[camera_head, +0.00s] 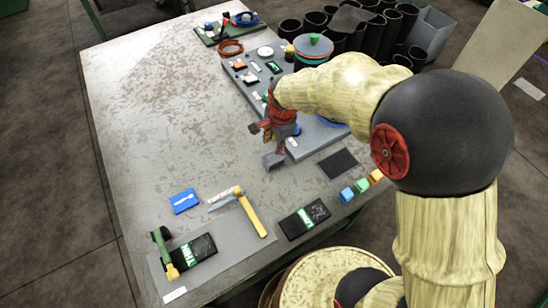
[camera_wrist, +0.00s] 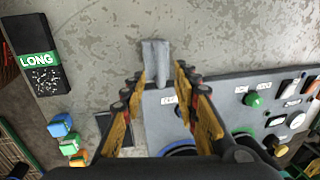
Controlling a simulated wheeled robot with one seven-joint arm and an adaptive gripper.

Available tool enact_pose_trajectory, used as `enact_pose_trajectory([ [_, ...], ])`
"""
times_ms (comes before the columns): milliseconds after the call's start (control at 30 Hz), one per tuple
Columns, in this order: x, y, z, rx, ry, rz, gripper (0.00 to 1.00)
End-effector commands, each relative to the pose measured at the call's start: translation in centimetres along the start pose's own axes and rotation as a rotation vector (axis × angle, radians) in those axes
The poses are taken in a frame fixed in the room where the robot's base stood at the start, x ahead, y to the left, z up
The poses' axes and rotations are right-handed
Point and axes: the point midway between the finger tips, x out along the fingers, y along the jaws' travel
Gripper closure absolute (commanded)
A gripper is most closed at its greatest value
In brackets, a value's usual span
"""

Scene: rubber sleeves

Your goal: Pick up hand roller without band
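My gripper (camera_head: 275,128) hangs over the table near the left edge of the grey panel. In the wrist view my gripper (camera_wrist: 165,88) has its yellow and red fingers apart, so it is open. A grey elongated piece (camera_wrist: 155,62) shows ahead of and between the fingers; its grey end also shows below my gripper in the head view (camera_head: 273,160). I cannot tell if it touches a finger. A tool with a green head and yellow handle (camera_head: 161,246), possibly a hand roller, lies on a mat at the front left. I cannot tell which item is the roller without band.
A yellow-handled tool (camera_head: 252,214) and a blue card (camera_head: 184,201) lie left of my gripper. A black LONG pack (camera_head: 304,218) and small coloured blocks (camera_head: 361,186) lie near the front edge. The grey panel (camera_wrist: 220,88) holds labelled parts. The table's far left is clear.

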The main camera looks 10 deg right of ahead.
Motion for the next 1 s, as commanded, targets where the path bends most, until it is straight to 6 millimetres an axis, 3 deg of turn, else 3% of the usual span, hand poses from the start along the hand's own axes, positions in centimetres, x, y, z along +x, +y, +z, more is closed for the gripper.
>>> enact_pose_trajectory([
  [367, 3.4, 0.0, 0.0, 0.004, -0.001, 0.002, 0.7],
  [667, 7.4, -0.2, -0.1, 0.003, -0.001, 0.004, 0.7],
  [900, 7.6, -0.3, -0.1, 0.003, -0.001, 0.002, 0.7],
  [1000, 7.6, -0.2, -0.2, 0.003, -0.001, 0.002, 0.74],
])
